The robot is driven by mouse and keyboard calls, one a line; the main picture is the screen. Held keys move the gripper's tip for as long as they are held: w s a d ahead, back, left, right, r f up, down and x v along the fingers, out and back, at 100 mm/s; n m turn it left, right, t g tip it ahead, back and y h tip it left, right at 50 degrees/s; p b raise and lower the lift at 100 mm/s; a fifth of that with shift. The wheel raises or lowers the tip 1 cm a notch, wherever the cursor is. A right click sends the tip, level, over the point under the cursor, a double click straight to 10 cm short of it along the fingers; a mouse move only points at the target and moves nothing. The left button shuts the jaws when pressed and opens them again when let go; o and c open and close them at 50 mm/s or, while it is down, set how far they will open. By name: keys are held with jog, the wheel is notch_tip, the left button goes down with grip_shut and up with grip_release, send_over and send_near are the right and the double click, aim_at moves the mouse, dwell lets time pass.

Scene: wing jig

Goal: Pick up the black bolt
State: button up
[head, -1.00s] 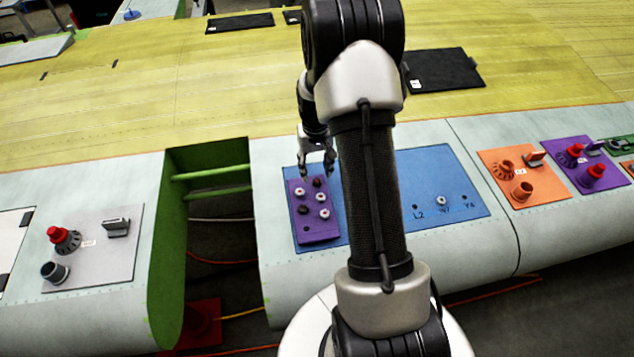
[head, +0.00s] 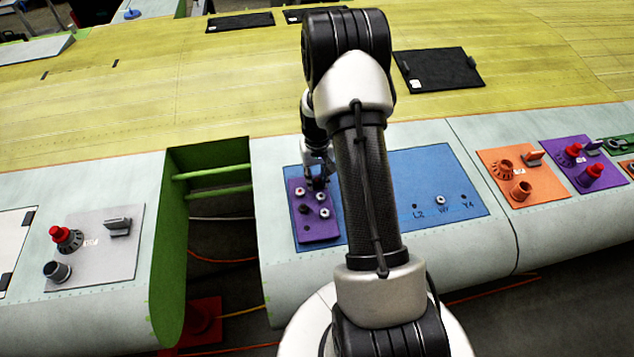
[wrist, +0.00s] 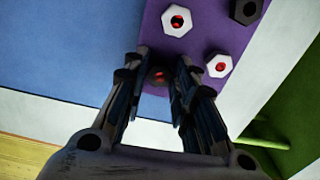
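A purple board (head: 317,231) carries white and black hex bolts with reddish centres. One black bolt (wrist: 158,76) is between the two fingers of my gripper (wrist: 162,66) in the wrist view. The fingers are open on either side of it, with a gap showing. In the head view my gripper (head: 318,180) is down at the board's far end and hides that bolt. A second black bolt (head: 303,208) stands at the board's left side; it also shows at the top of the wrist view (wrist: 247,10).
White bolts (head: 324,212) stand close by on the purple board. The board lies on a blue panel (head: 415,175) marked L2 and Y4, with one more white bolt (head: 440,200). A dark gap with green bars (head: 215,177) lies left. Orange (head: 515,195) and grey (head: 95,255) panels are apart.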

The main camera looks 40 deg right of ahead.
grip_shut()
jog(key=shift+r, duration=0.15)
